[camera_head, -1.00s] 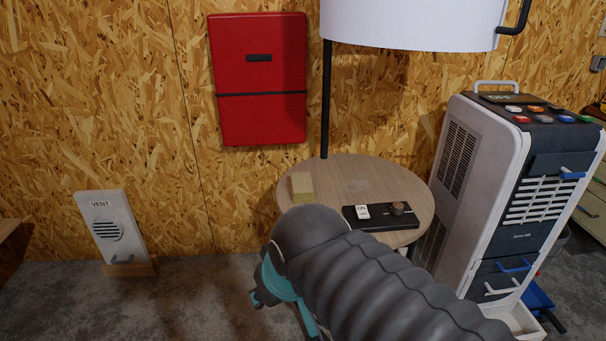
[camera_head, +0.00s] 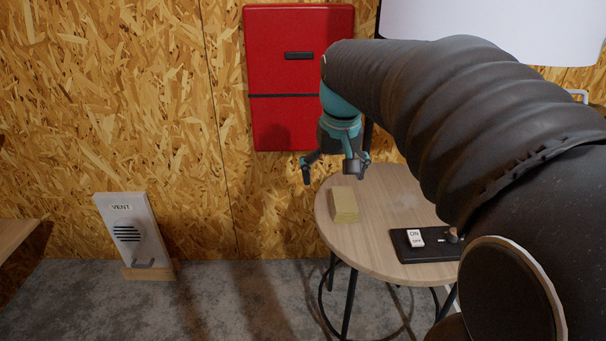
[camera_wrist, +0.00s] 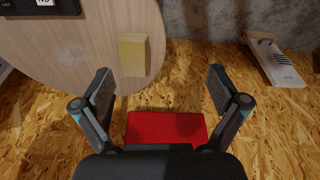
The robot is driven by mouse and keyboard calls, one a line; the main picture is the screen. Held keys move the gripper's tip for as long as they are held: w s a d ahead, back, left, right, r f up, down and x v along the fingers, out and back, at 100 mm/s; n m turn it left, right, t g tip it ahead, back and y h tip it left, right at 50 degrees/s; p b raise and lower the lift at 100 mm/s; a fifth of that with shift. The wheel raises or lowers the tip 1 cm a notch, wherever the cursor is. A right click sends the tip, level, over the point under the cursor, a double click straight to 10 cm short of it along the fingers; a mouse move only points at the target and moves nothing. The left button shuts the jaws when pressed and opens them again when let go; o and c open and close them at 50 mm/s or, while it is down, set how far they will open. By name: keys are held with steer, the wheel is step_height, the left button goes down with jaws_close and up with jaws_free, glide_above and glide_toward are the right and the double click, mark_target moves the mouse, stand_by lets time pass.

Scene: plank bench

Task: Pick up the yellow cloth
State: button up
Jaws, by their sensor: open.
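The yellow cloth (camera_head: 344,205) is a small folded block lying on the left part of a round wooden table (camera_head: 385,205). It also shows in the wrist view (camera_wrist: 133,54), near the table's edge and ahead of the fingers. My gripper (camera_head: 336,176) is open and empty, pointing down above and slightly behind the cloth, apart from it. In the wrist view my gripper's two fingers (camera_wrist: 162,88) are spread wide, with nothing between them.
A black switch panel (camera_head: 425,244) with an ON/OFF switch and a knob lies on the table's front right. A red wall cabinet (camera_head: 290,75) hangs behind my gripper. A white lampshade (camera_head: 490,25) is at upper right. A vent panel (camera_head: 130,232) stands on the floor at left.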

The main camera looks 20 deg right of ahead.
steer(key=w+d+f+m+g, duration=0.1)
steer(key=w+d+f+g, duration=0.1)
steer(key=w+d, duration=0.8)
glide_above(345, 198)
steer(key=f, duration=0.9)
steer(key=shift+w+d, duration=0.2)
steer(key=shift+d, duration=0.1)
steer(key=shift+s+a+f+b, duration=0.1)
steer(key=shift+a+f+b, duration=0.1)
steer(key=shift+f, duration=1.15)
steer(key=shift+s+a+f+b, duration=0.1)
steer(key=shift+a+f+b, duration=0.1)
steer(key=shift+f, duration=1.1)
steer(key=c, duration=1.2)
steer(key=shift+c, duration=0.2)
steer(key=shift+r, duration=0.1)
